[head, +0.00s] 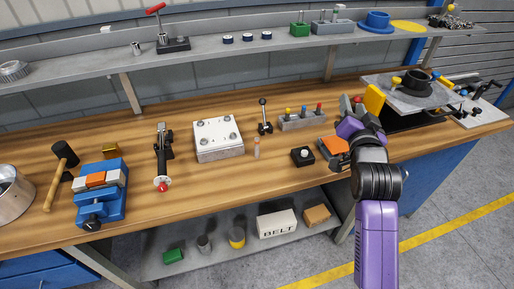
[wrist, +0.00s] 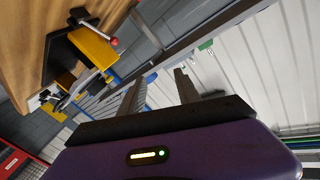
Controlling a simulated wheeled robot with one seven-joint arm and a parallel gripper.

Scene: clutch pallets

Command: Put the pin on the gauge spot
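A small pinkish-tan upright peg (head: 256,149), which looks like the pin, stands on the wooden bench just right of a white plate block. My gripper (head: 352,103) is over the right part of the bench, well to the right of that peg. In the wrist view, my gripper (wrist: 160,78) has its two fingers apart with nothing between them. No gauge spot is clearly marked. A grey slab (head: 398,92) at the bench's right end carries a black round part and a yellow knob; I cannot tell whether the spot is there.
The white plate block (head: 219,138), a block with coloured pegs (head: 302,123) and a black button box (head: 302,156) stand near the peg. A blue vise (head: 101,197) and mallet (head: 63,155) are at left. A shelf (head: 215,50) runs behind. The front bench middle is clear.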

